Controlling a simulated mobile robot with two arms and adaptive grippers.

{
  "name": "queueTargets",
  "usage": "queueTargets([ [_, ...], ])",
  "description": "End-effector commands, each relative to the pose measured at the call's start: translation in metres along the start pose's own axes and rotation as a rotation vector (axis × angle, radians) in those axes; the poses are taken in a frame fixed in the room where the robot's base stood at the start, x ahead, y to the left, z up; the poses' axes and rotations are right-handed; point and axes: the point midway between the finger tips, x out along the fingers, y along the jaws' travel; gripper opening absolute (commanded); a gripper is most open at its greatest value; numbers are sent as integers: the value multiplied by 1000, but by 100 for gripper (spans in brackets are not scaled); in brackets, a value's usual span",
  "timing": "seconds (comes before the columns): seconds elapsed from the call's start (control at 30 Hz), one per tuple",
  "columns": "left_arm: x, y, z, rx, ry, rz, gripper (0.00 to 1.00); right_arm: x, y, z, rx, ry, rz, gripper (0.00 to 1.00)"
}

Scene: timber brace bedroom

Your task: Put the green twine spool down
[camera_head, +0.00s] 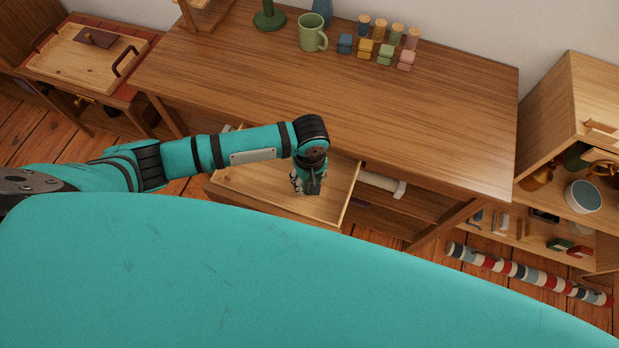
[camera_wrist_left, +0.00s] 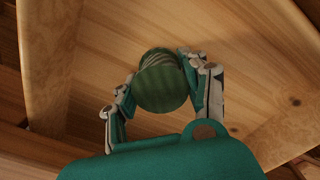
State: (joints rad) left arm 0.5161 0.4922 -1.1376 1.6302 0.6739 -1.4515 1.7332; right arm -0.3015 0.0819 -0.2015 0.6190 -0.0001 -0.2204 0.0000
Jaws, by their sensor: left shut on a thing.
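The green twine spool (camera_wrist_left: 162,82) shows its round end in the left wrist view, between the two fingers of my left gripper (camera_wrist_left: 165,88). My left gripper is shut on it. In the head view my left gripper (camera_head: 306,183) points down over the open wooden drawer (camera_head: 250,187) under the desk. The spool cannot be made out clearly there, as the gripper hides it. The drawer's pale floor lies behind the spool in the wrist view; whether the spool touches it I cannot tell. My right gripper is not in view.
The desk top (camera_head: 400,120) is largely bare, with a green mug (camera_head: 312,33), small spools and coloured blocks along its back. A wooden tray (camera_head: 80,58) is at the left. An open shelf unit (camera_head: 575,120) is at the right. A striped roll (camera_head: 525,273) lies on the floor.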

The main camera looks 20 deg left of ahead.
Motion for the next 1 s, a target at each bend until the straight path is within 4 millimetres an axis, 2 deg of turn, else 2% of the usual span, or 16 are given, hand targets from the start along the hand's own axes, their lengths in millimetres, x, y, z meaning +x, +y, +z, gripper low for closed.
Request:
queueTargets([
  [0.13, 3, 0, 0, 0, 0, -1, 14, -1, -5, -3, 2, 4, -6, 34],
  [0.17, 4, 0, 0, 0, 0, -1, 46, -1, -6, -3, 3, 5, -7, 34],
  [0.33, 3, 0, 0, 0, 1, 0, 68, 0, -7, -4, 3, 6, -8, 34],
  [0.67, 0, 0, -1, 0, 1, 1, 68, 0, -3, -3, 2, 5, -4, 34],
  [0.77, -12, 0, 0, -1, -1, 2, 68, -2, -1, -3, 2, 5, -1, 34],
  [1.0, -63, 0, 0, 1, 0, 3, 68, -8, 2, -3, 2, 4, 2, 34],
])
